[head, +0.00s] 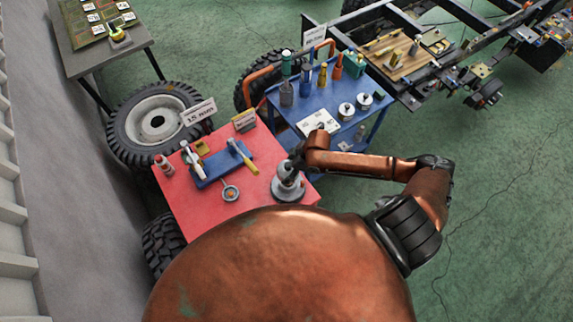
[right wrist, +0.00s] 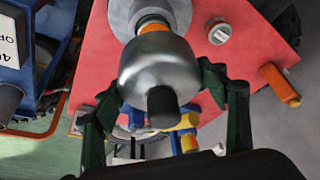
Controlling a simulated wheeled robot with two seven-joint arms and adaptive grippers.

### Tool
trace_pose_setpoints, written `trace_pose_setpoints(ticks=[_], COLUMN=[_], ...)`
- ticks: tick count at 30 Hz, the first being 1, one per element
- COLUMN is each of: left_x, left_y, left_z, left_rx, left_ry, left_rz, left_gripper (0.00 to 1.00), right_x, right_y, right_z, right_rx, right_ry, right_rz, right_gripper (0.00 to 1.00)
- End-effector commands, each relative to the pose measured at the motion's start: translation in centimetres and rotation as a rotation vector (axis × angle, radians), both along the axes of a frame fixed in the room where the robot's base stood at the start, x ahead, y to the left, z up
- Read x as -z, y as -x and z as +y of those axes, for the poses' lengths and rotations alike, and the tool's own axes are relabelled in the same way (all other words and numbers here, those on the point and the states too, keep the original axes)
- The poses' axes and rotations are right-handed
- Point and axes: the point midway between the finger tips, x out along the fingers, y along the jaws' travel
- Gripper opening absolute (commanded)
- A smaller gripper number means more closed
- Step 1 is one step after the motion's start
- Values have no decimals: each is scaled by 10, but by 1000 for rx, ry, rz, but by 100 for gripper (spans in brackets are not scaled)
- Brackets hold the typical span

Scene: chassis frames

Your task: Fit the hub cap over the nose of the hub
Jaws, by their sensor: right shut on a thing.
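The hub (head: 289,196) stands on the red table (head: 200,217), near its right corner. In the right wrist view its grey flange (right wrist: 117,14) and its nose with an orange ring (right wrist: 153,25) show beyond the cap. The hub cap (right wrist: 152,62) is a silver dome with a dark knob (right wrist: 163,104). My right gripper (right wrist: 165,90) has its dark green fingers on either side of the cap and is shut on it. The cap is in line with the nose, the orange ring partly hidden behind it; I cannot tell whether they touch. My left gripper is not in view.
A blue cart (head: 290,110) with bottles and tins stands behind. A tyre (head: 125,150) lies at the left.

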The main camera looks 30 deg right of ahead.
Motion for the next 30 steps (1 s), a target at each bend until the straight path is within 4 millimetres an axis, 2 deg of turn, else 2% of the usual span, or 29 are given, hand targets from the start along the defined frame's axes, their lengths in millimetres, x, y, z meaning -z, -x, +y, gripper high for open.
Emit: trace_pose_setpoints(ticks=[6, 14, 30], left_x=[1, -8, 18], left_y=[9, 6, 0], left_z=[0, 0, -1], left_rx=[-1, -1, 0], left_ry=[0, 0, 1], left_rz=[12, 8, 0], left_gripper=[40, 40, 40], right_x=[0, -3, 47], right_y=[-1, 0, -1], right_z=[0, 0, 1], right_rx=[1, -10, -12], right_ry=[0, -2, -1], right_rz=[-1, -4, -3], right_gripper=[38, 38, 38])
